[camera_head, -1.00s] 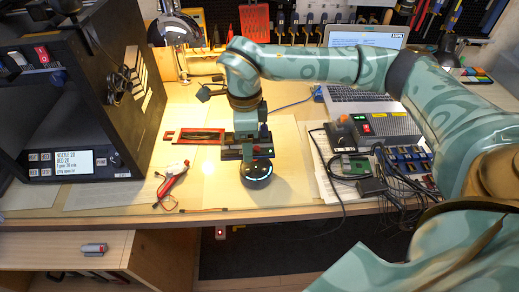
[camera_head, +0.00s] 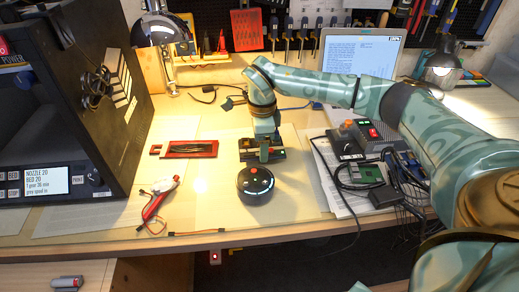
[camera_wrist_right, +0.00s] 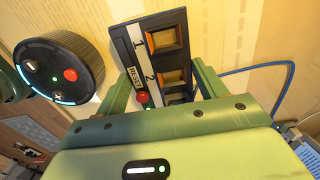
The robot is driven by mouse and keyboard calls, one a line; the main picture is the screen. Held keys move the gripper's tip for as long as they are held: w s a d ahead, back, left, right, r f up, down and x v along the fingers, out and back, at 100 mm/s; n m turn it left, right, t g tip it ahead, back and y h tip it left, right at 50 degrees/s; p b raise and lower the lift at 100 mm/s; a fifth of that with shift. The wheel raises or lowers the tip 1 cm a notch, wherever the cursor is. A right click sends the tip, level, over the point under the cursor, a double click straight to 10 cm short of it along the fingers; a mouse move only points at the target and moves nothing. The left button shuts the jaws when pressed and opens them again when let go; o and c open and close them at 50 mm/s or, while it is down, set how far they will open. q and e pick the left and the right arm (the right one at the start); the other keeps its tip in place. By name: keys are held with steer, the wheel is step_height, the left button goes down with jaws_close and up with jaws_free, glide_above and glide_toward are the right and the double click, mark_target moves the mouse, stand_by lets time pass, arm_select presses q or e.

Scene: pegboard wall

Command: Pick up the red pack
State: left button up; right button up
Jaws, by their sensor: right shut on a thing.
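My right gripper (camera_head: 264,155) is shut on a black panel box (camera_wrist_right: 178,62), one finger at each side. The box has a white strip marked 1, 2 and RESET, a red button and orange windows. It also shows in the head view (camera_head: 246,147), partly hidden by the gripper; whether it touches the table is unclear. No thing is clearly marked as the red pack. My left gripper is not in view.
A round black device with a red button (camera_head: 255,184) stands just in front of the held box. A red-and-white tool (camera_head: 157,198) lies front left. A large black machine (camera_head: 60,120) fills the left. A laptop (camera_head: 358,52), cables and boards crowd the right.

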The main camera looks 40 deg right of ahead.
step_height(320, 180, down, 2)
steer(key=shift+f, duration=0.15)
steer(key=shift+r, duration=0.25)
steer(key=shift+c, duration=0.5)
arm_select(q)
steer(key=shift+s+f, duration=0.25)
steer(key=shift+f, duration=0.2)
arm_select(e)
steer(key=shift+f, duration=0.1)
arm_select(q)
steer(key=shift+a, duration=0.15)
arm_select(e)
steer(key=o, duration=1.2)
step_height(320, 180, up, 12)
steer(key=p, duration=0.5)
steer(key=shift+f, duration=0.25)
steer(key=shift+r, duration=0.4)
steer(key=shift+c, duration=0.5)
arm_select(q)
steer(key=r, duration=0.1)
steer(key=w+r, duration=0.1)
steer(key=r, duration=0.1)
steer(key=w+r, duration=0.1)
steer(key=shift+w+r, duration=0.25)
